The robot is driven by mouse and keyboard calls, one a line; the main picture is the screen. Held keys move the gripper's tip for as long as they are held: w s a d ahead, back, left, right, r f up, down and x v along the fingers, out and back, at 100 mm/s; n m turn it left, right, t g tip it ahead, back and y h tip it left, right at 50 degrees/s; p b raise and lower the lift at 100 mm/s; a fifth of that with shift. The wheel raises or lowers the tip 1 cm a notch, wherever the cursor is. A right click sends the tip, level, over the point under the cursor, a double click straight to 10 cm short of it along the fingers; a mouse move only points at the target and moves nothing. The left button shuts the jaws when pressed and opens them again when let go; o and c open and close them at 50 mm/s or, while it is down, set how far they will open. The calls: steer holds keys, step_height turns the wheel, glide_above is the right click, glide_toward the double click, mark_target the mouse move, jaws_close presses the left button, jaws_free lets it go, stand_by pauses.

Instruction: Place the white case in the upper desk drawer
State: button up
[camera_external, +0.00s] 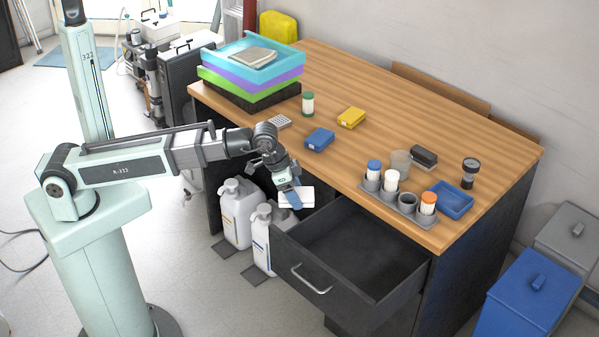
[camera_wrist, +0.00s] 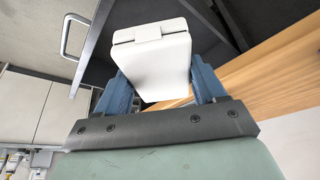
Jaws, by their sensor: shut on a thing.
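The white case (camera_wrist: 153,62) is held between the two blue fingers of my gripper (camera_wrist: 160,90) in the wrist view. In the external view the white case (camera_external: 305,197) hangs at the end of my gripper (camera_external: 291,197), in front of the desk edge and just left of the open drawer. The upper desk drawer (camera_external: 385,290) is pulled out, and its visible inside looks empty. Its handle (camera_wrist: 66,38) and dark front also show in the wrist view, beyond the case.
The wooden desk (camera_external: 460,140) carries a blue box (camera_external: 319,139), a yellow box (camera_external: 351,118), a bottle rack (camera_external: 375,197), a blue tray (camera_external: 450,200) and stacked trays (camera_external: 250,75). White canisters (camera_external: 238,213) stand on the floor left of the drawer.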

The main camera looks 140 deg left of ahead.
steer(key=s+a+r+n, duration=0.2)
steer(key=s+a+n, duration=0.1)
steer(key=s+a, duration=1)
step_height(320, 180, up, 4)
steer(key=n+g+y, duration=0.1)
steer(key=n+g, duration=0.2)
steer(key=n, duration=0.2)
glide_above(314, 124)
steer(key=d, duration=0.1)
steer(key=shift+s+d+f, duration=0.1)
steer(key=shift+f, duration=2.3)
steer(key=shift+s+d+f, duration=0.1)
steer(key=shift+f, duration=2.25)
steer(key=shift+f, duration=0.1)
steer(key=o, duration=0.8)
